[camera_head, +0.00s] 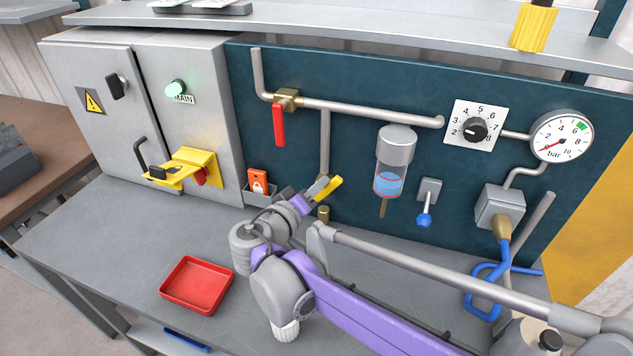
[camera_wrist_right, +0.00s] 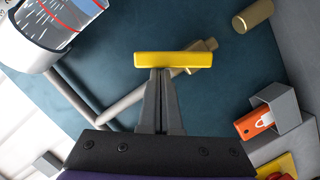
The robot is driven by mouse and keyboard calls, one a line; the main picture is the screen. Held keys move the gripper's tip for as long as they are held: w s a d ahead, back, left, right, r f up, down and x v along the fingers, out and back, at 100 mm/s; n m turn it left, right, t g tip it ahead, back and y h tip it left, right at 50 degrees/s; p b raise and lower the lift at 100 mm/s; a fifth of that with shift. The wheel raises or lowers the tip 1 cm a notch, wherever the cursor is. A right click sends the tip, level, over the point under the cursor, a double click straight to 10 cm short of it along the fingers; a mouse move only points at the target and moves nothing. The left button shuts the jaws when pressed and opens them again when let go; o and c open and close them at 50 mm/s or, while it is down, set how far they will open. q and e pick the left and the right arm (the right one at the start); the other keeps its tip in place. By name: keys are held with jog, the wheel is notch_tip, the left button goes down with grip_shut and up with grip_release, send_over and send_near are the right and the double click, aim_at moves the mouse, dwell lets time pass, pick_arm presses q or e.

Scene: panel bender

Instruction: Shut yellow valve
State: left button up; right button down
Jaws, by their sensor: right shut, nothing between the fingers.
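The yellow valve handle (camera_head: 330,189) is at the lower end of a vertical pipe on the dark teal panel. In the head view it slants up to the right, partly hidden by my right gripper. In the right wrist view the handle (camera_wrist_right: 173,60) is a yellow bar lying crosswise over the pipe and brass valve body (camera_wrist_right: 208,47). My right gripper (camera_head: 315,190) is shut and empty. Its fingertips (camera_wrist_right: 160,73) appear at the near edge of the handle, left of its middle; whether they touch it I cannot tell. My left gripper is not in view.
A red-handled valve (camera_head: 279,124) sits on the upper pipe. An orange padlock (camera_head: 258,182) stands in a grey holder left of the gripper. A filter bowl (camera_head: 392,165) hangs to the right. A red tray (camera_head: 197,284) lies on the grey bench, with clear bench around it.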

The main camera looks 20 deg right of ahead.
jog(key=m+p, duration=0.1)
jog(key=s+d+m+y+p, duration=0.1)
jog(key=d+m+p, duration=0.1)
jog(key=m, duration=0.1)
jog(key=shift+s+f+y, duration=0.15)
jog(key=shift+f+y, duration=0.15)
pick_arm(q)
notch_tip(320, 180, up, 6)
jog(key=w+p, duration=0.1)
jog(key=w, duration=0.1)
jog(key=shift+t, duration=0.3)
pick_arm(e)
jog(key=f+m, duration=0.1)
jog(key=s+d+f+m, duration=0.1)
jog(key=m, duration=0.1)
jog(key=shift+d+t+y, duration=0.2)
jog(key=shift+t+y, duration=0.2)
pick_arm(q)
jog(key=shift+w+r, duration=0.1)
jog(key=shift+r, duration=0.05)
pick_arm(e)
jog(key=shift+f, duration=0.2)
